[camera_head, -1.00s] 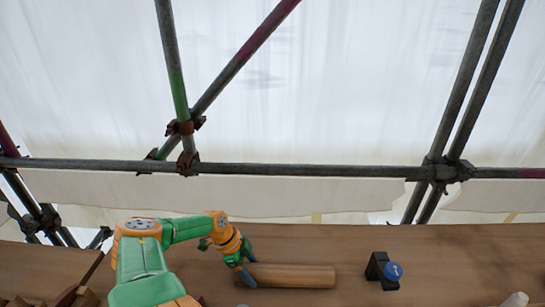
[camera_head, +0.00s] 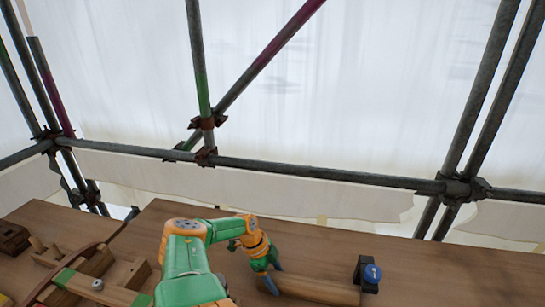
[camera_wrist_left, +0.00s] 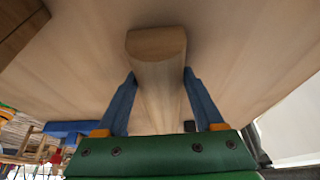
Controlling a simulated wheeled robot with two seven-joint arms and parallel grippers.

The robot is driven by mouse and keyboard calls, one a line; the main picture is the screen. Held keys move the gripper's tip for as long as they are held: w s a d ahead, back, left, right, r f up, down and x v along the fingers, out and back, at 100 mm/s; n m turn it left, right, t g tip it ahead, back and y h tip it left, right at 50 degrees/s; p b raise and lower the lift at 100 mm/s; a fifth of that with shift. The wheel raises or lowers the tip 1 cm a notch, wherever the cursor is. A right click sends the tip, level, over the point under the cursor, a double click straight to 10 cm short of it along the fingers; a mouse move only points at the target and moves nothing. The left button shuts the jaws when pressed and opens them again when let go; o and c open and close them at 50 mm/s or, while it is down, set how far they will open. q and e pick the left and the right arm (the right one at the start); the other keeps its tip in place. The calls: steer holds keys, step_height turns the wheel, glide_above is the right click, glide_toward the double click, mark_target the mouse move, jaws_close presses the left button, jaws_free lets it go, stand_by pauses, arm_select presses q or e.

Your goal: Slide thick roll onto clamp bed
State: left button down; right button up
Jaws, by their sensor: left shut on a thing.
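The thick roll (camera_head: 318,289) is a long, light-brown wooden piece lying along the bench. Its right end is close to a small black block with a blue round knob (camera_head: 368,274); I cannot tell whether they touch. This block looks like a clamp, but its bed cannot be made out. My left gripper (camera_head: 271,284) is shut on the left part of the roll. In the left wrist view, the roll (camera_wrist_left: 157,48) runs between the two blue fingers (camera_wrist_left: 158,80), its flat end face toward the top. My right gripper is not in view.
The wooden bench (camera_head: 440,270) is clear right of the black block. At left lie several wooden pieces and a green-marked bar (camera_head: 100,288). Scaffold tubes (camera_head: 330,173) and white sheeting stand behind the bench.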

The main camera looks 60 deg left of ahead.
mark_target(329, 285)
arm_select(q)
steer(key=shift+w+d+f, duration=0.1)
steer(key=shift+w+d, duration=0.15)
steer(key=shift+w, duration=0.15)
steer(key=w+d+b, duration=0.1)
steer(key=w+b, duration=0.1)
steer(key=w+d+b, duration=0.1)
steer(key=w+d, duration=0.1)
steer(key=shift+d+f+b, duration=0.15)
steer(key=shift+b, duration=0.2)
steer(key=w+d+b, duration=0.2)
steer(key=w, duration=0.1)
steer(key=w+d+b, duration=0.3)
steer(key=shift+w+b, duration=0.15)
steer(key=shift+b, duration=0.2)
steer(key=shift+w+d+r, duration=0.2)
steer(key=shift+w+d, duration=0.3)
jaws_free()
